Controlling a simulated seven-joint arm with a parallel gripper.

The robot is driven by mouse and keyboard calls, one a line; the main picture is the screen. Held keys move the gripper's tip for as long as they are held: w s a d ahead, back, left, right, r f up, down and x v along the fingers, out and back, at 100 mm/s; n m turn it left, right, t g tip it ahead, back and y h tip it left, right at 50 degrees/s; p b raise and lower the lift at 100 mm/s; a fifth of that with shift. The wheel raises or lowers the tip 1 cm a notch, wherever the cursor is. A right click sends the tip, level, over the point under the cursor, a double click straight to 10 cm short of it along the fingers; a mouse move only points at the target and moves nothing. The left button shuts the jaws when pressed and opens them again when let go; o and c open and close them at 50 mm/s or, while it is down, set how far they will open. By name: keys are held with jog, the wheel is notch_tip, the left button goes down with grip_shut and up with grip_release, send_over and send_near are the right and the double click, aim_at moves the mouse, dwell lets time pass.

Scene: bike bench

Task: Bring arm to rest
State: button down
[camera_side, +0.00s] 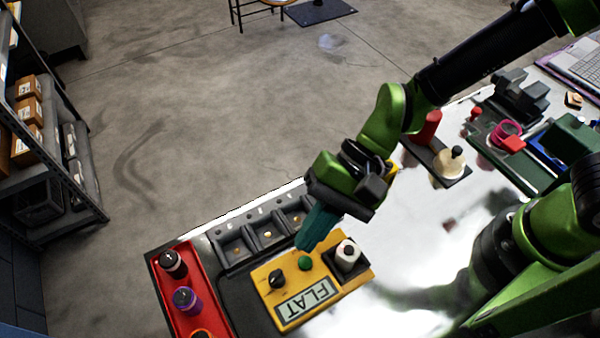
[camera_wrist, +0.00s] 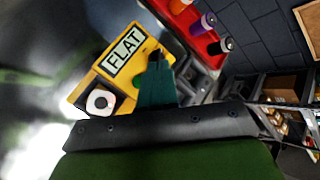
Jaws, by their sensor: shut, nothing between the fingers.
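My gripper (camera_side: 305,246) points down just above the yellow box (camera_side: 345,284) at the near edge of the bench. Its teal fingers are shut with nothing between them. In the side view the fingertips are close to the box's green button (camera_side: 305,263); whether they touch the box I cannot tell. The box has a display (camera_side: 306,303) reading FLAT, a black knob (camera_side: 277,279) and a white cylinder (camera_side: 348,254) in a black holder.
A red tray (camera_side: 196,322) with several capped cylinders stands left of the box. Dark bins (camera_side: 267,238) line the bench edge behind it. A black stand (camera_side: 440,165) with red and cream parts is to the right. A laptop (camera_side: 580,65) is far right.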

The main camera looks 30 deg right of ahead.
jog(key=w+d+r+n+t+h, duration=0.1)
jog(key=d+r+t+h, duration=0.1)
jog(key=d, duration=0.8)
jog(key=w+d+r+t+h, duration=0.1)
jog(key=d+r+t+h, duration=0.1)
jog(key=d+r+t, duration=0.2)
jog(key=w+d+r+n+t+h, duration=0.1)
jog(key=d+r+t+h, duration=0.2)
jog(key=d+r, duration=0.5)
jog(key=d, duration=0.9)
jog(key=shift+w+d+n, duration=0.3)
jog(key=shift+d, duration=0.05)
